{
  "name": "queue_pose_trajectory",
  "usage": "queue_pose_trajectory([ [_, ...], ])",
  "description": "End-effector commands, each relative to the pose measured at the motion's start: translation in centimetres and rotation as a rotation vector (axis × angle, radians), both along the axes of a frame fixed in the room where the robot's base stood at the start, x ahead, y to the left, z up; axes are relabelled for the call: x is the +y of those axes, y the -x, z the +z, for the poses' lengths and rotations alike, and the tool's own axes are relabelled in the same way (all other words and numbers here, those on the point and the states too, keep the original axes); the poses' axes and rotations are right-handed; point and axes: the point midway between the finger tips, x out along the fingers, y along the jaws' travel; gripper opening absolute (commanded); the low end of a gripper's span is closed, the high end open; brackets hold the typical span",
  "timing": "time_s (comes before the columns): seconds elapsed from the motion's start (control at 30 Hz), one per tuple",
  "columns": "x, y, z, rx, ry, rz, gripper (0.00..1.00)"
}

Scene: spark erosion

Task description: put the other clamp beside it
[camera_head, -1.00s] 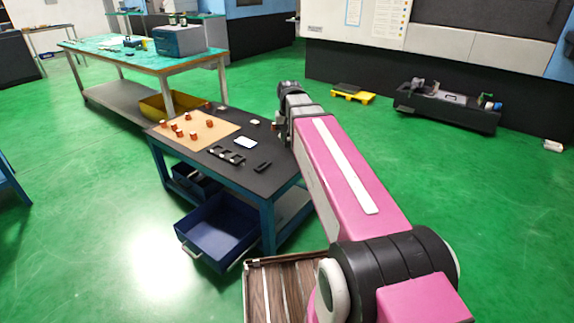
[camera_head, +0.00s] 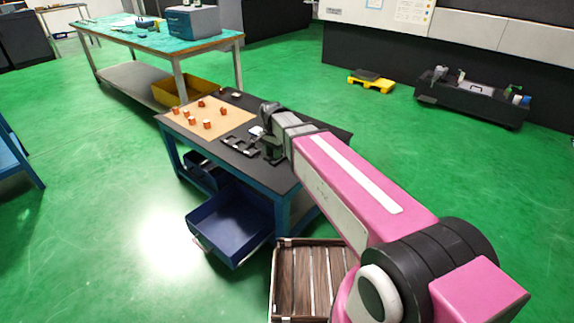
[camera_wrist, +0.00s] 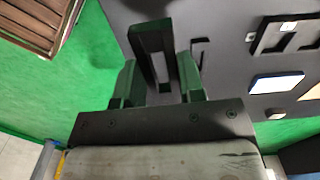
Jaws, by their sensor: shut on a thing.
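In the wrist view my gripper (camera_wrist: 158,84) is shut on a dark block-like clamp (camera_wrist: 150,40), which stands out between the green fingers over the black table top. In the head view my gripper (camera_head: 272,150) is at the near right part of the table and hides the held clamp. A black piece with several openings (camera_head: 240,147) lies on the table just left of my gripper; part of it also shows at the right of the wrist view (camera_wrist: 285,36). I cannot tell whether the held clamp touches the table.
The black table top (camera_head: 310,140) has a tan board (camera_head: 228,117) with several copper pieces. A white blue-edged plate (camera_wrist: 277,82) lies near my gripper. A blue drawer (camera_head: 232,225) is open below. A wood-slatted tray (camera_head: 308,280) is at the table's near side.

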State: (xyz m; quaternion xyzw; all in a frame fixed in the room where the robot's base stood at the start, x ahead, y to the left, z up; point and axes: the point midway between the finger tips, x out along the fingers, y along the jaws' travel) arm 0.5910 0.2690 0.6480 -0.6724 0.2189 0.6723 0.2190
Motion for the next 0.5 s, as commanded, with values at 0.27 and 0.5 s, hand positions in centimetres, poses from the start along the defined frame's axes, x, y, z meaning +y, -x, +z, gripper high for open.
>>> queue_pose_trajectory([
  [0.27, 0.2, -0.8, -1.9, 0.0, 0.0, -0.037, 0.02],
  [0.5, -3.5, -3.8, -4.8, 0.001, 0.001, -0.037, 0.02],
])
